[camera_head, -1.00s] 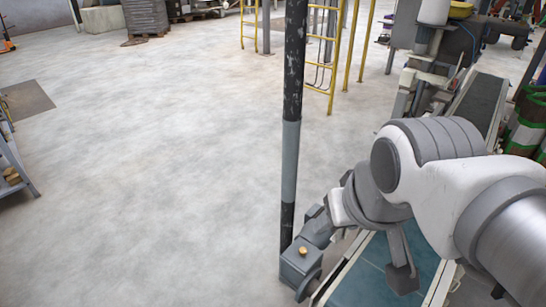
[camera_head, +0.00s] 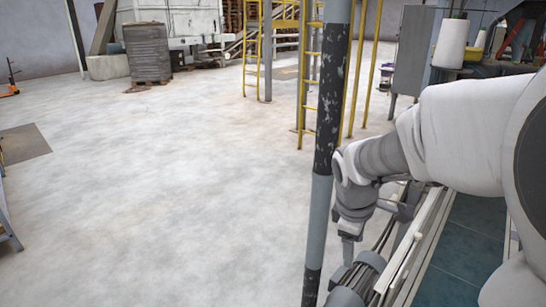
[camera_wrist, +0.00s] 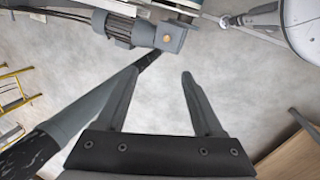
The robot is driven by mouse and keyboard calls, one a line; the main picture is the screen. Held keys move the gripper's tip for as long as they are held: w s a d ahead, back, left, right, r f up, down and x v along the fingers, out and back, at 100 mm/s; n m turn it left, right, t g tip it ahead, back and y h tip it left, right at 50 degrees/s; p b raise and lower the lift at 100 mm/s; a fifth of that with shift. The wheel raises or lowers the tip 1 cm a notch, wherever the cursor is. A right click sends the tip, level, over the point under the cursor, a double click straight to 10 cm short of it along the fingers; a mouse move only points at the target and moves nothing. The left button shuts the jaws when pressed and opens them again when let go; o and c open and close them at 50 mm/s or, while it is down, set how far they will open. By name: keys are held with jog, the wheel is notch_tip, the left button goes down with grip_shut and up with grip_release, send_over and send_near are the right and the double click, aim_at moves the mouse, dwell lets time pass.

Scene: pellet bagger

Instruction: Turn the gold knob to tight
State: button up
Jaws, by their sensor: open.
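My gripper (camera_wrist: 160,76) is open and empty. I cannot tell which way the knob is set. In the head view the motor (camera_head: 362,282) is at the bottom, and the knob is out of sight.
A black and grey post (camera_head: 320,200) stands close beside my arm; the post (camera_wrist: 75,115) crosses the left of the wrist view. A conveyor with a teal belt (camera_head: 468,240) runs at right. Yellow ladders (camera_head: 305,80) stand farther back.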

jog(key=w+d+f+n+b, duration=0.1)
jog(key=w+f+n+b, duration=0.2)
jog(key=f, duration=1.2)
jog(key=w+d+f+n+g+y+b, duration=0.1)
jog(key=w+f+n+b, duration=0.2)
jog(key=f, duration=1.3)
jog(key=w+d+f+n+g+y+b, duration=0.1)
jog(key=f+n+b, duration=0.4)
jog(key=f, duration=1)
jog(key=shift+w+d+f+b, duration=0.2)
jog(key=shift+w+d, duration=0.1)
jog(key=shift+w, duration=0.3)
jog(key=shift+w+d+f+b, duration=0.1)
jog(key=shift+w+d+f, duration=0.15)
jog(key=shift+w, duration=0.3)
grip_shut()
